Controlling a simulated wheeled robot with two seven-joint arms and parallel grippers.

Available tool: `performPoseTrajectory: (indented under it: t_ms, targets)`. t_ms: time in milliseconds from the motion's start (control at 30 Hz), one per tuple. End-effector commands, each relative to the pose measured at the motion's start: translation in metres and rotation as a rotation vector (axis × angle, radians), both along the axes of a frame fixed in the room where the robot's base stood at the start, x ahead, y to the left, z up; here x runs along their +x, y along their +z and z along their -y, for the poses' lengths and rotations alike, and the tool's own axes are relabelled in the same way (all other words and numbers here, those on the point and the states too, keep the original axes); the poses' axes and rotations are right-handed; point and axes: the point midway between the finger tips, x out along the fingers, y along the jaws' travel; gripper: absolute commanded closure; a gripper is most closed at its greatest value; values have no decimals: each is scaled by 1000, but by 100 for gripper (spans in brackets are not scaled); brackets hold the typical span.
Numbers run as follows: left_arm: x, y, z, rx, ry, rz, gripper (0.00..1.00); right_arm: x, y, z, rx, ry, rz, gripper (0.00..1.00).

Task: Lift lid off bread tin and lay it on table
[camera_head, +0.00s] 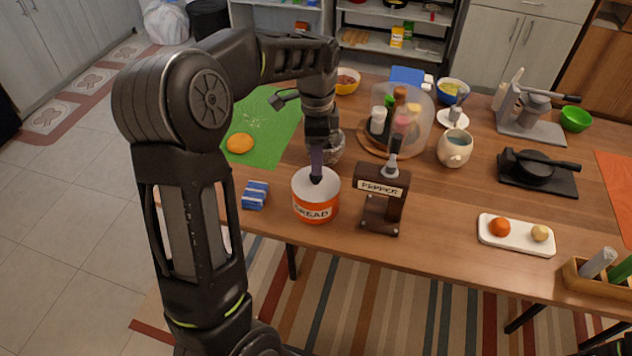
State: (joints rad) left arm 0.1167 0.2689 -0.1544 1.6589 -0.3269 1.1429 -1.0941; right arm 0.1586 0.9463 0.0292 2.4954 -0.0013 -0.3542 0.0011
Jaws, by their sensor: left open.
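The bread tin (315,208) stands upright near the table's front edge, orange-red with a pale label reading BREAD. Its round top is whitish; I cannot tell clearly whether this is the lid or the inside of the tin. My left gripper (316,178) points straight down over the middle of that top, its fingertips at or just above it. The gripper is open, and its fingers hide the centre of the top. I cannot tell whether they touch anything.
The pepper dispenser (383,198) stands close to the tin's right. A blue striped packet (255,195) lies to its left, and a clear bowl (333,147) is behind. A white tray (515,237) with fruit is farther right. Bare wooden table (440,215) lies between dispenser and tray.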

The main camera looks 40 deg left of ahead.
Motion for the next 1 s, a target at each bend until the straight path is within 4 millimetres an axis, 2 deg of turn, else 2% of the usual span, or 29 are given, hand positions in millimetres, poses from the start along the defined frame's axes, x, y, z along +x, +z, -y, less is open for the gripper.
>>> performPoseTrajectory:
  t_ms: [133,300,433,1000]
  targets:
    - [-1,-10,0,-1,0,-4,46,0,4,0,0,0,0,64]
    - [-2,-36,-1,-1,1,-4,46,0,10,0,-1,0,-1,64]
    - [-1,-50,-1,-1,0,-3,46,-1,11,0,-1,0,-2,64]
    - [-1,-52,-1,0,0,0,46,-1,10,0,-2,0,-3,64]
